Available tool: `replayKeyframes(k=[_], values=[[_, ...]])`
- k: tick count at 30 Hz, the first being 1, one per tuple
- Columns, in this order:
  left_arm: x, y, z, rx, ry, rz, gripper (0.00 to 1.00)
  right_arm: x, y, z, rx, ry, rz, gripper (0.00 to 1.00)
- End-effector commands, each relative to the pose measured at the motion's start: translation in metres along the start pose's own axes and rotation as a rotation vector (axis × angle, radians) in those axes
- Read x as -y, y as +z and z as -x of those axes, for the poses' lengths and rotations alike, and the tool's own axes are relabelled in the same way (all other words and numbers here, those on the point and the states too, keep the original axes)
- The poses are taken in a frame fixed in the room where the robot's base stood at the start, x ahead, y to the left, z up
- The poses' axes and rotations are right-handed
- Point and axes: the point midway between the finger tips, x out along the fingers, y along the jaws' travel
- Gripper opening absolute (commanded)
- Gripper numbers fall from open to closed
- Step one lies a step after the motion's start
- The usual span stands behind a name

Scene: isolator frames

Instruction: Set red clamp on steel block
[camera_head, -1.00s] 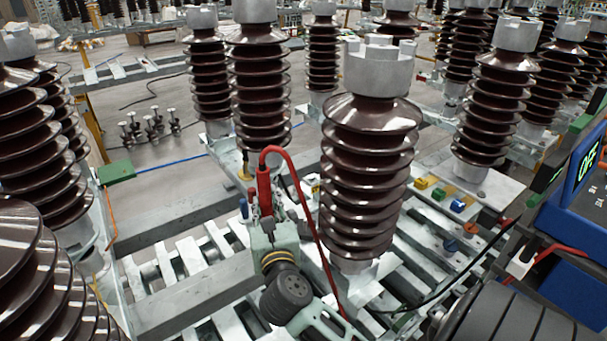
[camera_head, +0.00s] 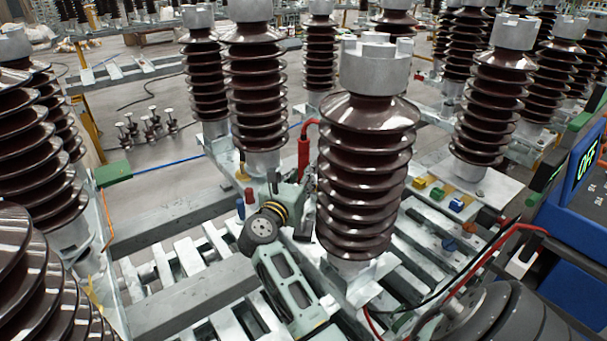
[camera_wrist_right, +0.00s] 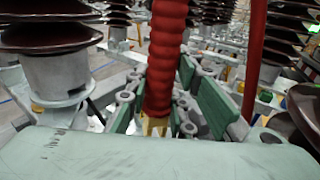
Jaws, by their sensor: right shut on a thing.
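The red clamp (camera_head: 304,156) stands upright in my right gripper (camera_head: 299,192), just left of the front brown insulator, which hides part of the gripper. A red cable arcs from its top behind that insulator. In the right wrist view the clamp (camera_wrist_right: 168,55) is between the green-padded fingers of the gripper (camera_wrist_right: 165,103), with a brass-coloured end low down. Pale metal pieces lie around the insulator bases, including one under the front insulator (camera_head: 352,276); I cannot tell which is the steel block. My left gripper is not in view.
The front brown insulator (camera_head: 366,180) stands close to the right of my gripper. More insulators (camera_head: 254,90) stand behind. Slatted metal beams (camera_head: 190,262) lie below with gaps. A blue device reading OFF (camera_head: 582,165) is at the right. Small coloured blocks (camera_head: 438,194) sit on a plate.

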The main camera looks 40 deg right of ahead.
Motion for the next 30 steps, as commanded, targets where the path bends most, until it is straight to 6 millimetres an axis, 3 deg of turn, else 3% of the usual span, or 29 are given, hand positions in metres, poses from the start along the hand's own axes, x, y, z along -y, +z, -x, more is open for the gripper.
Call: replayKeyframes(k=[5, 21, 30], values=[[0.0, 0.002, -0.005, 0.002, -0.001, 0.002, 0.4, 0.0, -0.001, 0.001, 0.003, 0.003, -0.003, 0.0], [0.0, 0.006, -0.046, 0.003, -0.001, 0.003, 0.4, 0.0, -0.045, 0.001, 0.005, 0.004, -0.003, 0.0], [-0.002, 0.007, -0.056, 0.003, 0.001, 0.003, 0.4, 0.0, -0.056, 0.001, 0.004, 0.004, -0.003, 0.0]])
